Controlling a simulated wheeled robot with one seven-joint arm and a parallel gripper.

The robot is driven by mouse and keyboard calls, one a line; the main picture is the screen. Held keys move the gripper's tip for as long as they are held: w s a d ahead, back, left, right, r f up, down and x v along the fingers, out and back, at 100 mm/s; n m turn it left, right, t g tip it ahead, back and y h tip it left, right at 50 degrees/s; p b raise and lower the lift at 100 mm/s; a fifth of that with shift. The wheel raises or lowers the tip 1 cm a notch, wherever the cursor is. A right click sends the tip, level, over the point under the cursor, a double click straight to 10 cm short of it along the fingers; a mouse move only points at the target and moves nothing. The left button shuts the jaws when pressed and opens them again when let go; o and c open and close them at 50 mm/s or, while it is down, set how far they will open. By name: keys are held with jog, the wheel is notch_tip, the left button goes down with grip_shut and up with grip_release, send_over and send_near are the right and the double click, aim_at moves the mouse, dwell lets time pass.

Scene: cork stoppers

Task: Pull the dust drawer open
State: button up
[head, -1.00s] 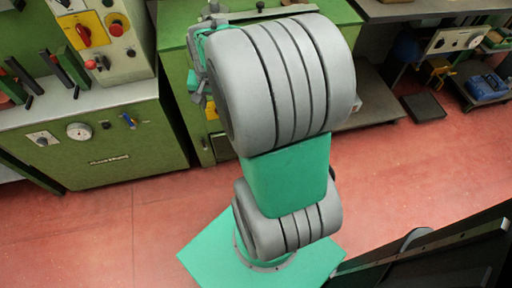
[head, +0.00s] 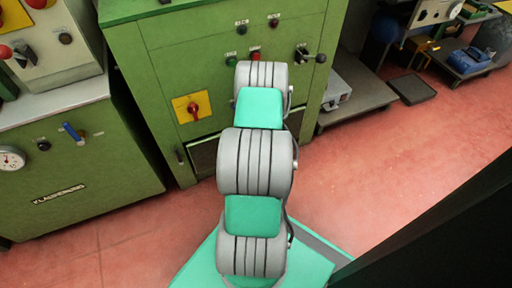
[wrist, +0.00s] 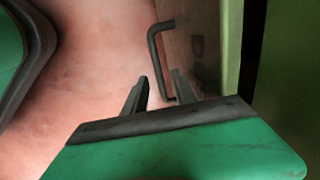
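In the wrist view a black bar handle (wrist: 154,62) stands out from a brownish-grey front panel (wrist: 203,45), which I take to be the dust drawer. In the head view the low dark front (head: 203,157) in the green machine is partly covered by my arm. My gripper (wrist: 159,76) is open, with its two dark fingers apart. In the wrist view the handle's bar appears between the fingertips. I cannot tell whether either finger touches it. The gripper itself is hidden behind my arm in the head view.
The green machine (head: 165,75) carries a red switch on a yellow plate (head: 193,106) above the dark front. A second green cabinet (head: 75,170) stands at left. A low shelf (head: 352,102) is at right. The red floor (head: 370,170) in front is mostly clear.

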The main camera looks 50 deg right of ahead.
jog(key=shift+w+d+f, duration=0.1)
jog(key=shift+f, duration=0.2)
jog(key=shift+c, duration=0.3)
grip_shut()
dwell(0.9)
